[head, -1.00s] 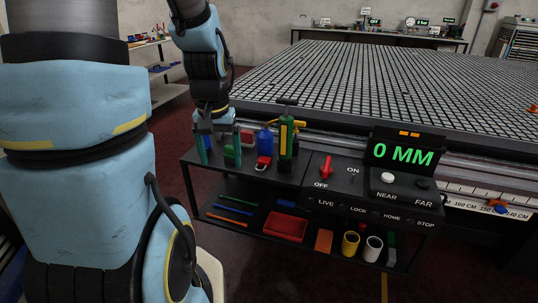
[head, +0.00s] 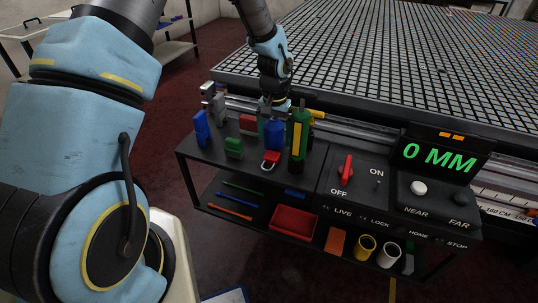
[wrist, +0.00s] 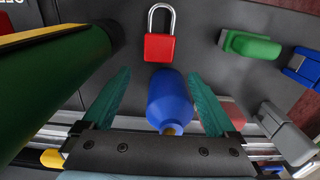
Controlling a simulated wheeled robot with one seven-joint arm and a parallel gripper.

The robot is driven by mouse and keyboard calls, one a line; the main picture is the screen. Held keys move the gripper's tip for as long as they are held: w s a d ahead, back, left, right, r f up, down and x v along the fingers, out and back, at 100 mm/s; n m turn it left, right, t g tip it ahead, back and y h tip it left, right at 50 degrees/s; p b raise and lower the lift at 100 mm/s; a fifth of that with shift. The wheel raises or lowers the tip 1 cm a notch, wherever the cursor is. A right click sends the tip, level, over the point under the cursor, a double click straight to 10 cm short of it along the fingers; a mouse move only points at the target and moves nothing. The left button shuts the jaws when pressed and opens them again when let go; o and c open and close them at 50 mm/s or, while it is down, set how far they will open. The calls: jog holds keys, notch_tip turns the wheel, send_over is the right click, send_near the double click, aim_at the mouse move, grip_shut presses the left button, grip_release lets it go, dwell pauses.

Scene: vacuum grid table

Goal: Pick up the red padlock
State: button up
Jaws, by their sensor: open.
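The red padlock (head: 270,158) lies flat on the dark top shelf of the cart, its silver shackle toward the front edge. In the wrist view the padlock (wrist: 159,47) sits beyond my fingertips, beside the nozzle end of nothing else and clear of both fingers. A blue bottle (head: 274,136) stands just behind the padlock. My gripper (head: 272,112) is above and behind the bottle. In the wrist view my gripper (wrist: 164,90) is open, its teal fingers on either side of the bottle (wrist: 172,98), with no contact visible.
A green and yellow cylinder (head: 298,135) stands right of the padlock, close to my gripper. A green block (head: 233,148), a blue object (head: 201,128) and grey clamps (head: 215,103) are to the left. The control panel with a red switch (head: 346,170) is at the right.

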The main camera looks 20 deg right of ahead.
aim_at(274, 152)
jog(key=f, duration=0.1)
jog(key=f+p, duration=0.1)
jog(key=f, duration=0.1)
jog(key=shift+s+a+f, duration=0.2)
jog(key=shift+s+f, duration=0.05)
jog(key=shift+s, duration=0.15)
jog(key=shift+f+p, duration=0.3)
jog(key=shift+f, duration=0.35)
jog(key=shift+c, duration=0.2)
grip_shut()
